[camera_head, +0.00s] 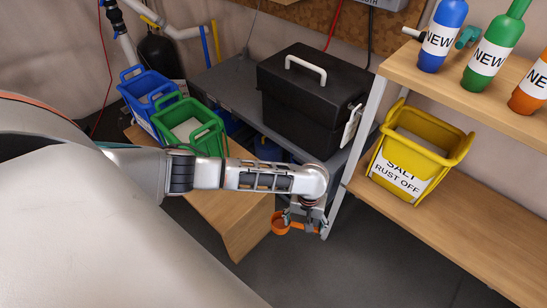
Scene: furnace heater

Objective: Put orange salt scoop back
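The orange salt scoop (279,224) hangs below my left wrist, its round cup to the left and its handle running right between the fingers. My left gripper (304,222) points down and appears shut on the handle; the exact finger contact is small in the picture. It is above the dark floor, left of the wooden shelf unit and its metal post. The yellow bin (449,160) labelled "SALT RUST OFF" stands on the lower shelf, to the right of and higher in the picture than the scoop. My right gripper is not in view.
A wooden shelf (487,226) extends right of the yellow bin. An upper shelf (470,104) holds blue, green and orange "NEW" bottles. A black box (312,103) sits on a grey table. Green (187,107) and blue (147,87) bins stand left on a wooden bench (250,212).

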